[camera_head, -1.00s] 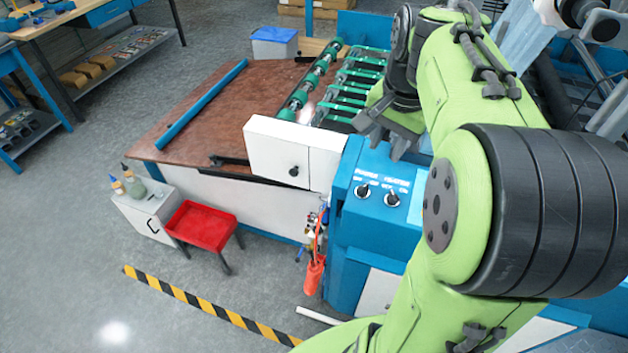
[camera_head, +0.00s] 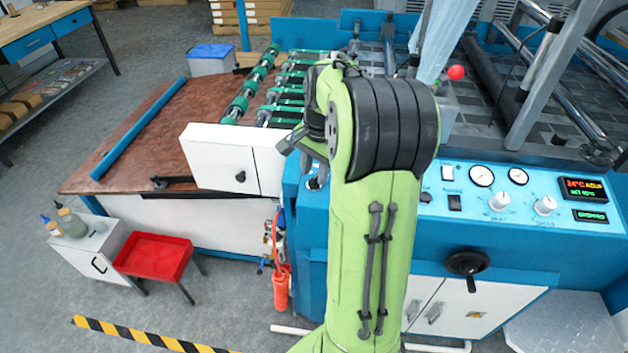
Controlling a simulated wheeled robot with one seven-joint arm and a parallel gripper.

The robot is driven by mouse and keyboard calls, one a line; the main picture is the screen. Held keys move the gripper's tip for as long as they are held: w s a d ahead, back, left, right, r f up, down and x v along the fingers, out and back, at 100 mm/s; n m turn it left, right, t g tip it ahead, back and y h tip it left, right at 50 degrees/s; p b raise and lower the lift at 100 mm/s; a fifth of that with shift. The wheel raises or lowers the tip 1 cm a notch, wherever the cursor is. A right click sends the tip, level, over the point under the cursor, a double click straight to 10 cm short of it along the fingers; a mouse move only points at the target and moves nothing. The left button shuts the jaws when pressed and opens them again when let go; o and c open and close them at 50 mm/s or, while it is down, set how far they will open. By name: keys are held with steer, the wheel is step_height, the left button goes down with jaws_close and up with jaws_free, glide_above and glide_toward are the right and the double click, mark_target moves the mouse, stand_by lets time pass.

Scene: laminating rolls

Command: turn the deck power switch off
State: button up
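The blue machine deck (camera_head: 520,240) stands in the middle and right of the head view. A dark rotary switch (camera_head: 314,184) shows at its left end, partly covered by my arm. Its lettering and setting cannot be read. A white rocker (camera_head: 448,173) and a black switch (camera_head: 455,203) sit on the panel right of my arm. I cannot tell which of these is the deck power switch. My gripper (camera_head: 298,146) is above and slightly left of the rotary switch, apart from it in the picture. Its fingers are seen nearly edge-on, so their opening is unclear. No held object shows.
Two gauges (camera_head: 500,177), white knobs (camera_head: 522,203) and a lit display (camera_head: 583,190) are on the panel. A handwheel (camera_head: 467,263) juts out below. A white box (camera_head: 232,160) with a dark knob stands left of my gripper. A red tray (camera_head: 153,256) is at lower left.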

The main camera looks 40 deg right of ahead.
step_height(320, 180, down, 2)
steer(key=shift+w+f, duration=0.1)
jaws_close()
